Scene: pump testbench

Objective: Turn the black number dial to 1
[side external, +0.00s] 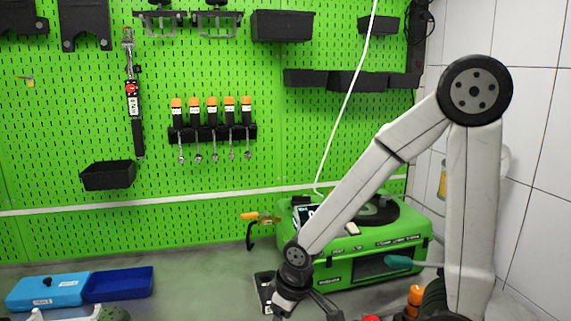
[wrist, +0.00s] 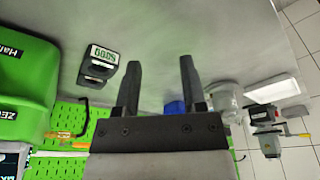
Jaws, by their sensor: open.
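In the wrist view, a small black device (wrist: 98,64) with a pale number panel lies on the grey bench, left of my gripper (wrist: 160,62). Its digits appear upside down and are too small to read surely. What seems to be the same black device (side external: 265,290) stands at the left of my gripper (side external: 303,308) in the side view, partly cut by the lower edge. I cannot tell which part of it is the dial. My gripper is open, with nothing between its two fingers and bare bench beyond them. It is apart from the device.
A green case (side external: 345,272) with a round black top stands behind my gripper; it also shows in the wrist view (wrist: 22,80). A blue box (side external: 118,284) lies at the left. Pump-like equipment (wrist: 265,115) stands at the wrist view's right. Open bench lies between.

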